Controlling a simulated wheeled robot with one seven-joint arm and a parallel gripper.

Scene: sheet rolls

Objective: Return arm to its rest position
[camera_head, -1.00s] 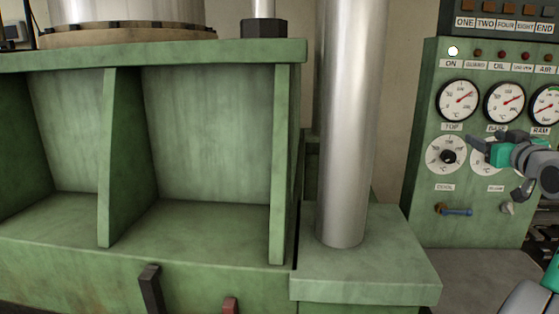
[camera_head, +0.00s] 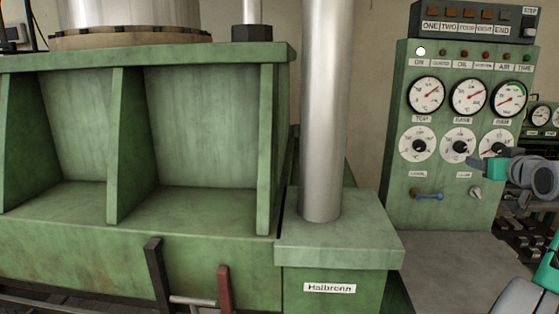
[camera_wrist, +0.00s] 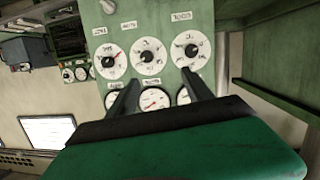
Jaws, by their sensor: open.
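My gripper (camera_head: 478,160) shows at the right of the head view, in front of the lower right part of the green control panel (camera_head: 395,190). In the wrist view the two dark fingers of my gripper (camera_wrist: 160,92) stand apart, with nothing between them but a gauge seen behind. The panel's dials and gauges also show beyond the fingers in the wrist view. I cannot tell how far the fingertips are from the panel face.
A large green press frame (camera_head: 190,210) fills the left, with a steel column (camera_head: 325,110) on a green block (camera_head: 345,235) labelled "Halbronn". A dark lever (camera_head: 157,275) and a red lever (camera_head: 225,288) stand at its front.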

